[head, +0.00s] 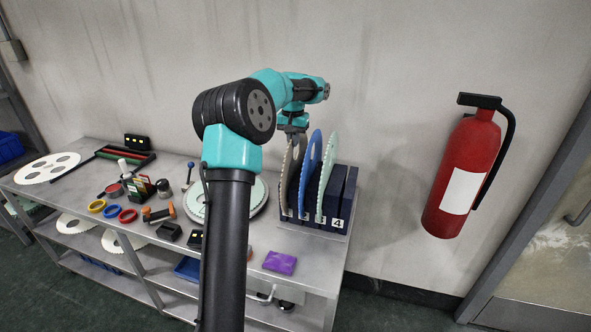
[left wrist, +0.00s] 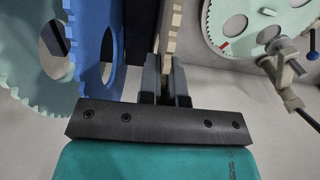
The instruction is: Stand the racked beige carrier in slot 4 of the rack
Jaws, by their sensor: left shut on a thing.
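The beige carrier (head: 289,172) is a thin toothed disc standing upright at the left end of the dark blue rack (head: 347,196). My left gripper (head: 293,130) is above it, shut on its upper edge. In the left wrist view the beige carrier (left wrist: 172,32) shows edge-on between the two fingers of the left gripper (left wrist: 167,78). Whether its lower edge rests in the rack cannot be told. The slot marked 4, at the rack's right end, shows no disc. My right gripper is not in view.
A blue disc (head: 309,163) and a pale green disc (head: 328,172) stand in the rack, right of the beige one. A round plate with a pale disc (head: 257,196) lies left of the rack. A purple block (head: 280,262) lies in front. A fire extinguisher (head: 465,172) hangs at right.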

